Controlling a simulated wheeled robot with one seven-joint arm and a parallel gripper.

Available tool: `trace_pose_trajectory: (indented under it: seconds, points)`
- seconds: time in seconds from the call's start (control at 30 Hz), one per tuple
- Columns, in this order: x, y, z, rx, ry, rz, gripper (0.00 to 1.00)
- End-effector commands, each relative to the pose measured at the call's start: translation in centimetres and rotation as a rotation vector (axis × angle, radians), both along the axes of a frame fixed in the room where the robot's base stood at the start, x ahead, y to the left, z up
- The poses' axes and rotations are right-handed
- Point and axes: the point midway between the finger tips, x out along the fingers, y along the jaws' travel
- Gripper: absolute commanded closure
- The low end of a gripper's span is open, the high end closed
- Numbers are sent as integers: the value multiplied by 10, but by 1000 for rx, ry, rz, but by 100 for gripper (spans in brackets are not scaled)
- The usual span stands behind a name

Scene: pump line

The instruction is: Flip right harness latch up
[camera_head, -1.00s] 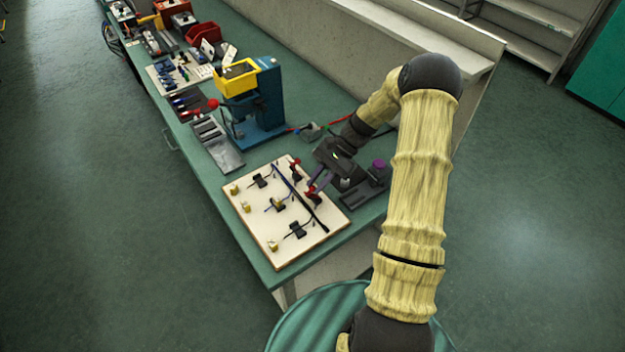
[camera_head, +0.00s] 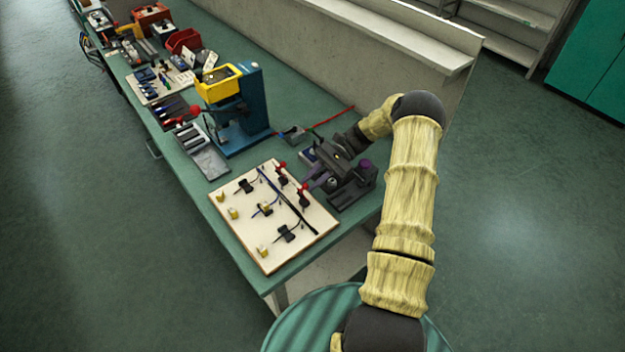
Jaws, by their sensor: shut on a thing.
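A cream harness board (camera_head: 250,250) lies on the near end of the bench, with dark cables, black clips and yellow blocks on it. Two red latches stand along its right edge: a farther one (camera_head: 281,168) and a nearer one (camera_head: 304,190). My gripper (camera_head: 312,182) is low at the board's right edge, its purple fingers pointing left. It is shut on the nearer red latch, whose lower part is partly hidden by the fingers. The exact tilt of that latch is too small to tell.
A dark holder with a purple knob (camera_head: 365,166) stands close to the right of my gripper. A blue press with a yellow bin (camera_head: 218,84) stands behind the board, with a grey tray (camera_head: 205,158) beside it. A low wall runs along the bench's far side.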

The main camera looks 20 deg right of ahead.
Motion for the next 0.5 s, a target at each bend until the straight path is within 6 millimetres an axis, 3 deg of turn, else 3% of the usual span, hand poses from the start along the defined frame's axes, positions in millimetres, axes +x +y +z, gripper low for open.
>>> trace_pose_trajectory:
  seconds: [0.1,0.13,0.23,0.5]
  points:
    - [0,-1,0,-1,-1,-1,100]
    - [0,-1,0,-3,0,-2,79]
    - [0,-1,0,-3,0,-2,61]
    - [0,0,0,-2,-1,-1,61]
